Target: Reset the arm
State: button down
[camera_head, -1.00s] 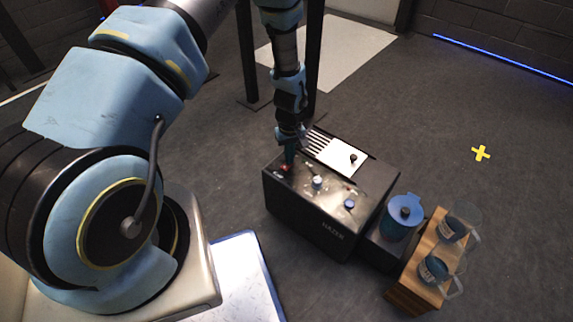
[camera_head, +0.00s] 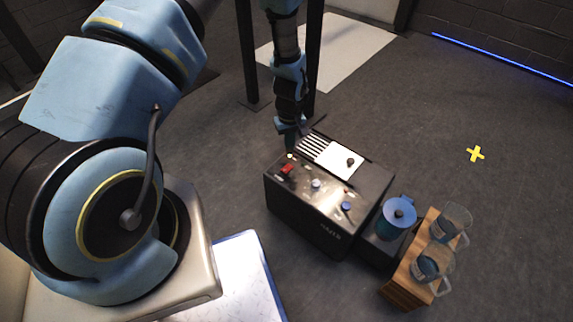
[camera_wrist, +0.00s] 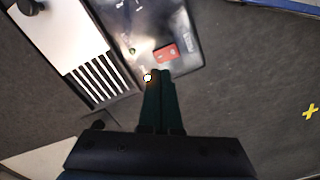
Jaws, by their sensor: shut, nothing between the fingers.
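My gripper (camera_head: 291,145) hangs over the back left edge of a black box machine (camera_head: 312,232). In the wrist view my gripper (camera_wrist: 159,78) shows two dark green fingers side by side, shut with nothing between them. A red button (camera_head: 287,169) is on the machine's top at the left, and in the wrist view the red button (camera_wrist: 165,52) lies just beyond the fingertips, apart from them. A small lit spot (camera_wrist: 148,77) shows next to the fingertips. A pale knob (camera_head: 316,184) and a blue knob (camera_head: 346,206) are further right on the panel.
A slotted white plate (camera_head: 333,160) with a dark knob covers the machine's back. To the right are a blue lidded container (camera_head: 398,213) and a wooden stand (camera_head: 403,284) with two clear mugs (camera_head: 432,263). A dark post (camera_head: 314,60) stands behind my arm. Floor to the right is open.

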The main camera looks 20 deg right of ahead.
jog(key=shift+r, duration=0.1)
dwell(0.4)
jog(key=w+a+r, duration=0.2)
jog(key=a+r, duration=0.6)
jog(key=r, duration=0.2)
jog(key=w+a+r, duration=0.3)
jog(key=a+r, duration=0.5)
jog(key=r, duration=0.3)
jog(key=s+a+r+t, duration=0.1)
jog(key=s+a+r, duration=0.3)
jog(key=a+r, duration=0.25)
jog(key=s+a+r+t, duration=0.1)
jog(key=s+a+r, duration=0.4)
jog(key=a, duration=0.2)
notch_tip(320, 180, up, 23)
jog(key=m+p, duration=0.1)
jog(key=p, duration=2.2)
jog(key=shift+a+r, duration=0.2)
jog(key=shift+a, duration=0.2)
jog(key=c, duration=1.5)
grip_release()
